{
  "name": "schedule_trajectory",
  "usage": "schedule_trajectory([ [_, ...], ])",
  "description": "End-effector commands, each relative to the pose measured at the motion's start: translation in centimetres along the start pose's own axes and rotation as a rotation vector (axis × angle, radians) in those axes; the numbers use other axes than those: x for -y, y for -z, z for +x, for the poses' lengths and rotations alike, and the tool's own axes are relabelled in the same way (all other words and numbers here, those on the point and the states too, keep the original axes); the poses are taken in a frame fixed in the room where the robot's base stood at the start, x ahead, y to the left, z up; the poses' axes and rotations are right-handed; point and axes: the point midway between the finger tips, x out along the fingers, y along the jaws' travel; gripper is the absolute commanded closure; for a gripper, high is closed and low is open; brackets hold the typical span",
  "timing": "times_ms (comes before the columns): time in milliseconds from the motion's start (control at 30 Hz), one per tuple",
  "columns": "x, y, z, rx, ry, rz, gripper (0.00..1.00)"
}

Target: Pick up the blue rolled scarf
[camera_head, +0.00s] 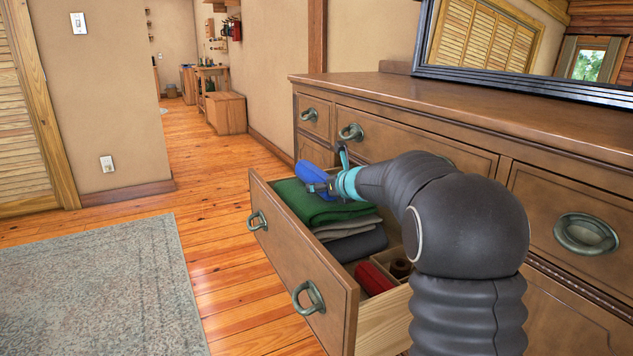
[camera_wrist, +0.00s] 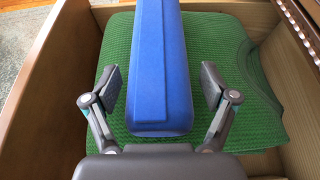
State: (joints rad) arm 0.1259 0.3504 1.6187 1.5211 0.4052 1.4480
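The blue rolled scarf (camera_wrist: 160,70) lies lengthwise over a green folded knit (camera_wrist: 110,60) in the wrist view. My gripper (camera_wrist: 161,88) is open, with one finger on each side of the scarf and a visible gap between each finger and the cloth. In the head view the scarf (camera_head: 313,171) is at the far end of the open drawer (camera_head: 290,255), partly hidden by my gripper (camera_head: 330,178). I cannot tell how firmly it rests on the green knit (camera_head: 310,208).
The drawer also holds grey folded cloths (camera_head: 345,228), a dark grey roll (camera_head: 358,245), a red item (camera_head: 374,279) and a small divided box (camera_head: 385,265). The dresser (camera_head: 500,110) stands along the drawer's right. Wood floor (camera_head: 225,240) and a rug (camera_head: 100,290) lie left.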

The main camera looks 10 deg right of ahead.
Motion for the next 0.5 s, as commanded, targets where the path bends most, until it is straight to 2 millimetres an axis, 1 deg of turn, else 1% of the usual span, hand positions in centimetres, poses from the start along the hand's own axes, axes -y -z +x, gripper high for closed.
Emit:
schedule_trajectory([
  [33, 0.00, 0.01, -0.01, 0.000, 0.000, 0.000, 0.35],
  [67, 0.00, 0.01, -0.01, 0.000, 0.000, 0.000, 0.43],
  [100, 0.00, 0.01, -0.01, 0.000, 0.000, 0.000, 0.53],
  [200, 0.00, 0.01, -0.02, 0.000, 0.000, 0.000, 0.75],
  [500, 0.00, -0.18, -0.10, 0.001, 0.000, -0.001, 0.76],
])
